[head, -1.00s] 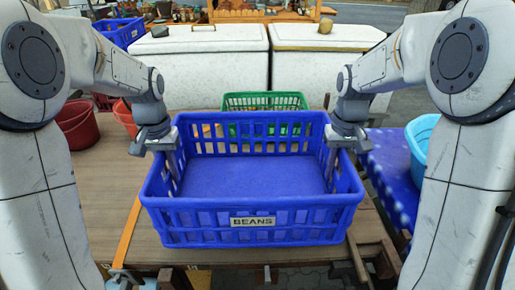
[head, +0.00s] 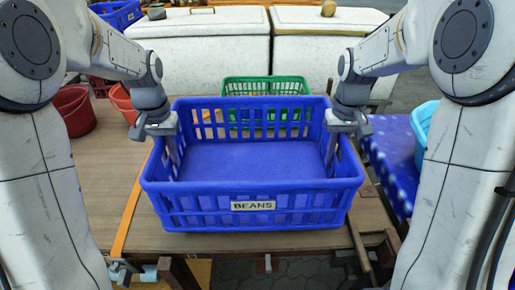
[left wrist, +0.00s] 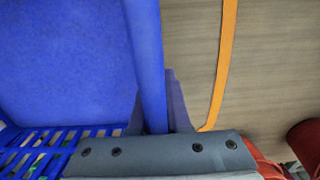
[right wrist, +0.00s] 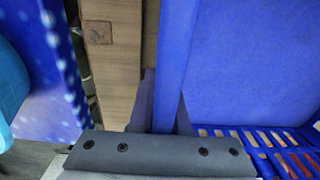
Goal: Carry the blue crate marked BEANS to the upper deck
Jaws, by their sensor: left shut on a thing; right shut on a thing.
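The blue crate (head: 252,188) with a white BEANS label (head: 253,205) is in the middle of the head view, empty and roughly level, above the wooden table. My left gripper (head: 170,140) is shut on the crate's left wall, and my right gripper (head: 338,138) is shut on its right wall. The left wrist view shows the crate wall (left wrist: 147,60) between the left fingers. The right wrist view shows the opposite wall (right wrist: 176,55) between the right fingers. The crate's underside is hidden. I cannot pick out an upper deck for certain.
A green crate (head: 262,86) stands behind the blue one. Red buckets (head: 74,110) are at the left. A light blue basin (head: 424,130) sits on a blue spotted cloth (head: 392,160) at the right. White chests (head: 205,50) stand at the back. An orange strap (head: 130,210) crosses the table.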

